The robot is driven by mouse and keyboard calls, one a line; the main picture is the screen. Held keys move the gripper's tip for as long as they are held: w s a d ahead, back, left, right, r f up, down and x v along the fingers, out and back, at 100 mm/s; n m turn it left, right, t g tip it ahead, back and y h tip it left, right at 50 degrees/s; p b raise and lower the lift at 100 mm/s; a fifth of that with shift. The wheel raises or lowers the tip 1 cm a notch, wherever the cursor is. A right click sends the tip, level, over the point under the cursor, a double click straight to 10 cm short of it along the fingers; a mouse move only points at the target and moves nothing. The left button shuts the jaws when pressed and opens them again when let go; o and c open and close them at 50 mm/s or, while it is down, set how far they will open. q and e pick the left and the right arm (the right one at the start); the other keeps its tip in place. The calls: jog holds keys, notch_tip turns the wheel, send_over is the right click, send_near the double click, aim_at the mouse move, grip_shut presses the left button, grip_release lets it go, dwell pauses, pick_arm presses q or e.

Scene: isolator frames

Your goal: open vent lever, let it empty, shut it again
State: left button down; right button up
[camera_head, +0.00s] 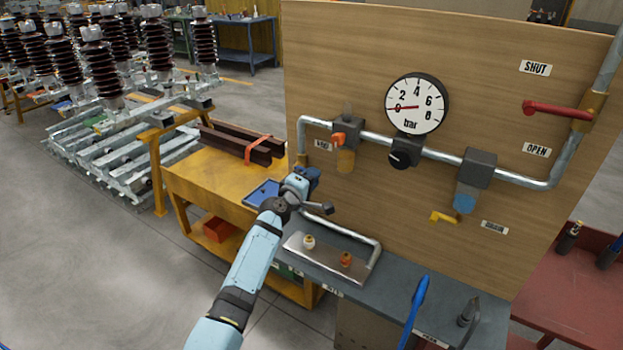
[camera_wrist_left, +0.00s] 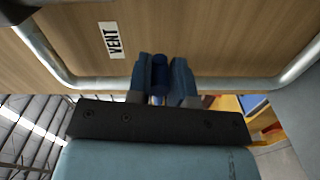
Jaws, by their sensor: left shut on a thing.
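My left gripper (camera_head: 312,173) is at the left end of the pipework on the wooden panel (camera_head: 400,185), under the small label there. In the left wrist view its blue fingers (camera_wrist_left: 162,78) are shut on a narrow dark blue piece (camera_wrist_left: 160,72), which appears to be the vent lever. A label reading VENT (camera_wrist_left: 114,40) is beside it on the panel. The fingers hide most of the lever, so I cannot tell its angle. The round gauge (camera_head: 417,105), marked in bar, has its red needle pointing left at about zero. My right gripper is not in view.
A red lever (camera_head: 557,110) points left between SHUT (camera_head: 535,68) and OPEN (camera_head: 537,149) labels. A yellow lever (camera_head: 444,217) is below the filter bowl (camera_head: 464,203). The grey bench (camera_head: 410,280) holds a metal plate with two fittings. A yellow cart (camera_head: 215,180) stands left.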

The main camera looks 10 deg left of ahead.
pick_arm(q)
jog(key=shift+w+a+r, duration=0.1)
jog(key=shift+w+r, duration=0.05)
jog(key=shift+r, duration=0.45)
jog(key=c, duration=1.1)
grip_release()
jog(key=shift+o, duration=0.2)
jog(key=shift+f, duration=0.35)
jog(key=v, duration=1.4)
jog(key=shift+b, duration=0.4)
